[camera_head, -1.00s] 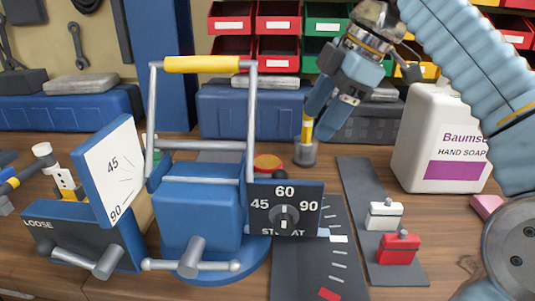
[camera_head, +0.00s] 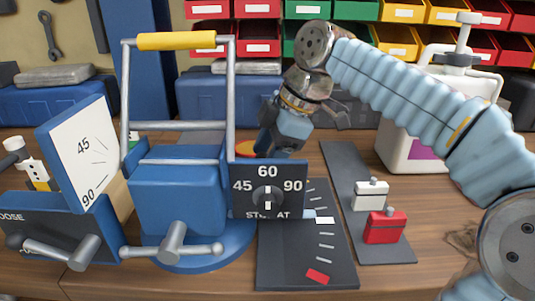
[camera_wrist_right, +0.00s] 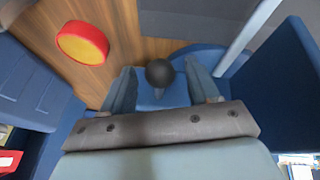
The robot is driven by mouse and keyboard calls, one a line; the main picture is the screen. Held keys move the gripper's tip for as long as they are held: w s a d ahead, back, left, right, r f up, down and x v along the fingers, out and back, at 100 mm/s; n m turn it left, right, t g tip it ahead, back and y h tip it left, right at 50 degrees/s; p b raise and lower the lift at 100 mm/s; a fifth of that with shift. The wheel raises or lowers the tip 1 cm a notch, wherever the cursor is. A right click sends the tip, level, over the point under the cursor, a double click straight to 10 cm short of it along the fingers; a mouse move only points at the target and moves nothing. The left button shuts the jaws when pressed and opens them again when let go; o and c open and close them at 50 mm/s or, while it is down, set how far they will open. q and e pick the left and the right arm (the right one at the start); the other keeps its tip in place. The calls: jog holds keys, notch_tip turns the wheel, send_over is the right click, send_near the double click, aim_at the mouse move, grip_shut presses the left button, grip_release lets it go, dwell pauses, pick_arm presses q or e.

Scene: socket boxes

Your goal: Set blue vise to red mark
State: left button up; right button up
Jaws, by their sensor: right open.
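The blue vise (camera_head: 178,200) stands on a round blue base left of centre in the head view, with a yellow-gripped upright frame and a T-handle in front. A dark dial plate (camera_head: 268,190) marked 45, 60, 90 covers its right side. The red mark (camera_head: 317,277) lies near the front of a dark scale plate (camera_head: 300,255); a white mark sits farther back. My right gripper (camera_head: 268,150) is behind the dial plate, its tips partly hidden. In the right wrist view its open fingers (camera_wrist_right: 162,88) straddle a black ball knob (camera_wrist_right: 160,73), apart from it. My left gripper is not in view.
A red-and-yellow round button (camera_wrist_right: 82,45) is beside the gripper. White (camera_head: 371,195) and red (camera_head: 385,227) small blocks sit on a dark strip at right. A soap bottle (camera_head: 410,150) stands behind my right arm. A blue-grey block with an angle plate (camera_head: 80,155) is at left.

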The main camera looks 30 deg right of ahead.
aim_at(285, 176)
grip_shut()
jog(key=shift+s, duration=0.15)
jog(key=shift+s+m+h+b, duration=0.3)
jog(key=shift+s+m+b, duration=0.2)
jog(key=shift+s+m, duration=0.25)
jog(key=s+m, duration=0.2)
jog(key=shift+s+a+t+h+b, duration=0.1)
jog(key=shift+s+t+h+b, duration=0.2)
jog(key=shift+t+b, duration=0.1)
jog(key=shift+s+a+m+h, duration=0.25)
jog(key=shift+s+m+h, duration=0.05)
jog(key=shift+s+m, duration=0.4)
jog(key=shift+s+a+m+h, duration=0.2)
jog(key=shift+s+m+h, duration=0.1)
jog(key=shift+s+m, duration=0.4)
jog(key=shift+s, duration=0.15)
